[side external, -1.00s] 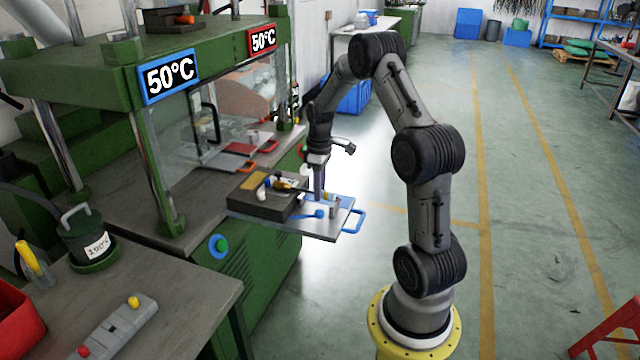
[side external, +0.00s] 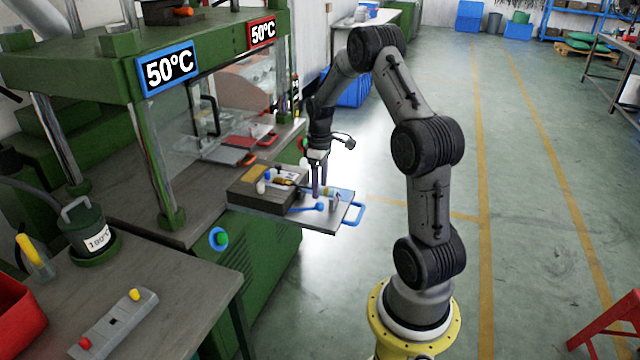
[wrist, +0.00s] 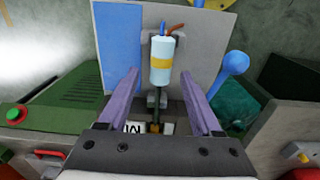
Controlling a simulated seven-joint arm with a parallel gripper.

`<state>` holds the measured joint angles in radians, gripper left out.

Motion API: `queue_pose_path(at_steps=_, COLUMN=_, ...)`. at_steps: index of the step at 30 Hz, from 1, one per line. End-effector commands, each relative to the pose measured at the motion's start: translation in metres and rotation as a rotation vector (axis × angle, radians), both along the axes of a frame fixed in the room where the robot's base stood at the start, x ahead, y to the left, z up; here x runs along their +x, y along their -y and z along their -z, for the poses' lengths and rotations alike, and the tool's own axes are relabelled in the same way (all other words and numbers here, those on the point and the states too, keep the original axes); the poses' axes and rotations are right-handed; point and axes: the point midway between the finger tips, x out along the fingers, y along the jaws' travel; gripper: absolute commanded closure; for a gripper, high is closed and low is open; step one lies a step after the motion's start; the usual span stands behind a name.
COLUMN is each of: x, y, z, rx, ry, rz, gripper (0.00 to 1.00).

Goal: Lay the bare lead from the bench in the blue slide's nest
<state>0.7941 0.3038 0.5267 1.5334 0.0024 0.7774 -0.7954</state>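The blue slide (side external: 332,228) is a flat metal plate with a blue handle (side external: 352,213), pulled out from the press. In the wrist view its plate (wrist: 205,55) carries a pale cylinder with a yellow band, the lead's end (wrist: 160,58), with blue and orange wires at its top. A dark cable (wrist: 155,115) runs from it toward grey holding pieces, the nest (wrist: 152,98). My gripper (wrist: 160,74) is open, one purple finger on each side of the lead, apart from it. In the side view my gripper (side external: 319,192) is low over the slide. How deep the lead sits is unclear.
A dark block (side external: 255,198) with small parts on top stands left of the slide. A red-handled slide (side external: 240,143) is inside the press. The bench (side external: 150,285) at front left holds a grey strip and pot.

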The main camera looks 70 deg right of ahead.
Motion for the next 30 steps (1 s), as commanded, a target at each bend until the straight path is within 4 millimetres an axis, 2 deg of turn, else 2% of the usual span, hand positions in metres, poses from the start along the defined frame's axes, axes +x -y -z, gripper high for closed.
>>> queue_pose_path(at_steps=7, x=0.000, y=0.000, z=0.000, rx=0.000, ry=0.000, rz=0.000, gripper=0.35)
queue_pose_path(at_steps=11, x=0.000, y=0.000, z=-0.009, rx=-0.001, ry=0.001, rz=0.000, gripper=0.35)
queue_pose_path(at_steps=14, x=0.001, y=0.001, z=-0.024, rx=-0.003, ry=0.002, rz=0.000, gripper=0.35)
queue_pose_path(at_steps=24, x=0.000, y=0.001, z=-0.097, rx=-0.003, ry=0.003, rz=0.000, gripper=0.35)
queue_pose_path(at_steps=30, x=0.000, y=0.001, z=-0.126, rx=-0.002, ry=0.002, rz=0.000, gripper=0.35)
